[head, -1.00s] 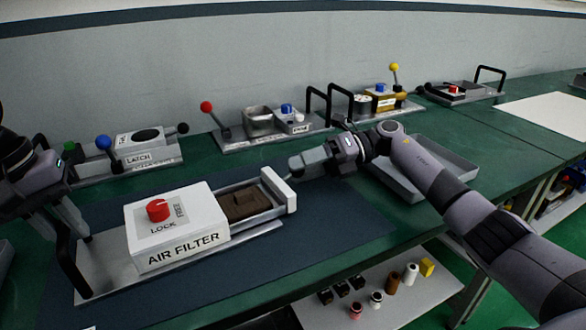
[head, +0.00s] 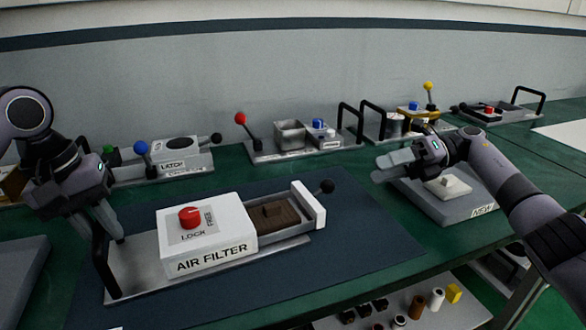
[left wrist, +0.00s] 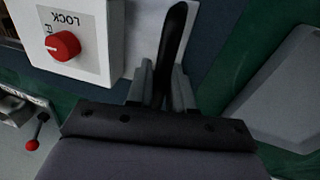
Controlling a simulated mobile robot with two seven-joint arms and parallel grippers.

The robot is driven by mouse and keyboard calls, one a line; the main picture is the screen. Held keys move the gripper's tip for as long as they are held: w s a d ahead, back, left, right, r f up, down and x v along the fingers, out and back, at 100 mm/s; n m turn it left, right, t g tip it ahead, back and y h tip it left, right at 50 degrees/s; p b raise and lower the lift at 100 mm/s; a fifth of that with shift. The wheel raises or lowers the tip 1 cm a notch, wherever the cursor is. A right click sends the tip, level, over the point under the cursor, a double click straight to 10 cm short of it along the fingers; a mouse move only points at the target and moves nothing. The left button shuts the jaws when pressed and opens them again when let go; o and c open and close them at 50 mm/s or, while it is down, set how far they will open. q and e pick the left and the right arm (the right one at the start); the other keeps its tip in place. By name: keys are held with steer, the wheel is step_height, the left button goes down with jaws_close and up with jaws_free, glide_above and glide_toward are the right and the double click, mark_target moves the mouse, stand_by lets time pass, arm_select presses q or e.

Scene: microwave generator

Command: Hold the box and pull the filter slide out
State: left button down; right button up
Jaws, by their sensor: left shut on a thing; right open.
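The white AIR FILTER box (head: 208,243) with a red LOCK/FREE knob (head: 190,217) stands on a metal plate (head: 130,270) in the head view. The filter slide (head: 308,205) sticks out of its right side, with a white end, a black ball knob (head: 327,186) and a brown filter (head: 275,213) lying in it. My left gripper (head: 112,228) is shut on the black handle (head: 100,262) at the plate's left end; the handle also shows in the left wrist view (left wrist: 174,40). My right gripper (head: 385,167) is open and empty, apart from the slide's knob, to its right.
A grey tray (head: 440,212) labelled NEW, with a pale block (head: 449,187) in it, lies under and beside the right gripper. Several lever and latch fixtures (head: 175,160) line the wall side. The dark mat (head: 360,235) right of the slide is clear.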

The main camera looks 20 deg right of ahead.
arm_select(q)
steer(key=shift+f, duration=0.3)
steer(key=c, duration=0.9)
jaws_free()
steer(key=shift+r, duration=0.1)
steer(key=shift+r, duration=0.1)
steer(key=r, duration=0.4)
steer(key=a+r, duration=0.1)
steer(key=r, duration=0.2)
steer(key=a+r, duration=0.1)
steer(key=r, duration=0.3)
steer(key=shift+a+r, duration=0.15)
steer(key=shift+r, duration=0.15)
